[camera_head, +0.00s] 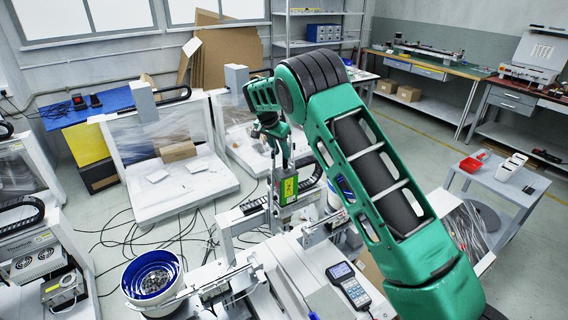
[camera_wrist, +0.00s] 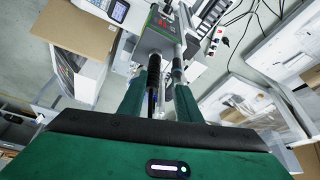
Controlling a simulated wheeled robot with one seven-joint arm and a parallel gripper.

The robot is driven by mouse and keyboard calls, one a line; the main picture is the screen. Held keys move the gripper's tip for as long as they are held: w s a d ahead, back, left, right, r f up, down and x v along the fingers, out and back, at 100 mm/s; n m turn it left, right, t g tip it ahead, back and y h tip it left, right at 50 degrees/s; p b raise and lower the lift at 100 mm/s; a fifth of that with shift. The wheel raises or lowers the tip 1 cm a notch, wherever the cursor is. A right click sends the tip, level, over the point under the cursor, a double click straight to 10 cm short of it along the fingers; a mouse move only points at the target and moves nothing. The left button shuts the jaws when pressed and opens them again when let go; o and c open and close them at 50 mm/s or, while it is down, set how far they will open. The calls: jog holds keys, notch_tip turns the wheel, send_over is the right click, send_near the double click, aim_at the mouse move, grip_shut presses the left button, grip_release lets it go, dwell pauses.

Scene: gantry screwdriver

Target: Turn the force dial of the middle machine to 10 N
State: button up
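The machine (camera_head: 285,188) below my gripper has a green head with a yellow label, on a gantry over a white bench. In the wrist view, the top of this green box (camera_wrist: 152,45) shows red markings or digits, just beyond my fingers. My gripper (camera_head: 284,155) points down over this head. In the wrist view, my gripper (camera_wrist: 166,75) has a visible gap between its two fingers, with a dark ribbed part near the left one. I cannot make out the force dial or its setting; it may be hidden by the fingers. Contact is not clear.
A blue-lined bowl feeder (camera_head: 152,278) stands at the left of the bench. A handheld controller (camera_head: 349,286) lies on the bench at front right. A grey cart (camera_head: 505,190) stands at right. Cables cross the floor.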

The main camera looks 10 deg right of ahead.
aim_at(286, 164)
jog(key=x, duration=0.6)
jog(key=shift+d+f, duration=0.2)
jog(key=shift+f, duration=0.1)
jog(key=shift+c, duration=0.7)
jog(key=shift+w, duration=0.1)
grip_shut()
